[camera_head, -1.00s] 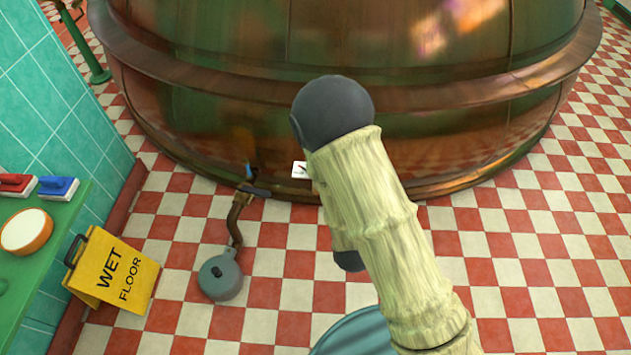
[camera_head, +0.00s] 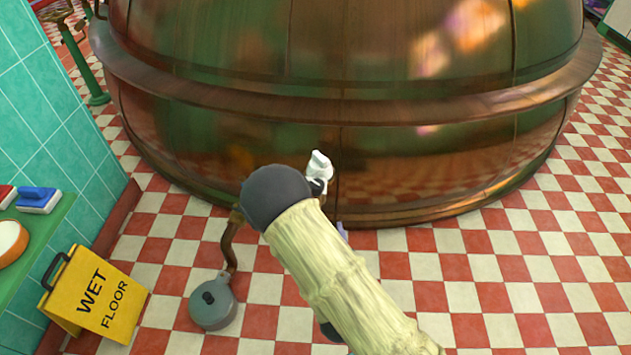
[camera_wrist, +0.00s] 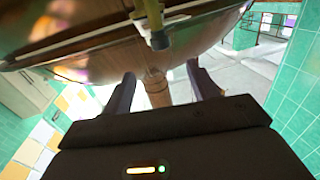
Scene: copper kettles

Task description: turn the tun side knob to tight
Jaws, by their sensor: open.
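The copper tun (camera_head: 430,165) fills the back of the head view, and its curved underside (camera_wrist: 85,45) crosses the top of the wrist view. In the wrist view my gripper (camera_wrist: 160,78) is open, with one dark finger on each side. A short brown, pipe-like piece (camera_wrist: 157,92) shows between the fingers; I cannot tell whether they touch it. Above it, a yellow-green stem (camera_wrist: 156,22) meets a pale bracket. I cannot tell which part is the side knob or how it is set. In the head view my arm's dark joint covers the tun's lower front.
A bent brown pipe (camera_head: 229,250) runs down to a grey round fitting (camera_head: 212,303) on the checkered floor. A yellow wet floor sign (camera_head: 95,292) stands at left, by the green tiled wall (camera_head: 65,110). The floor at right is clear.

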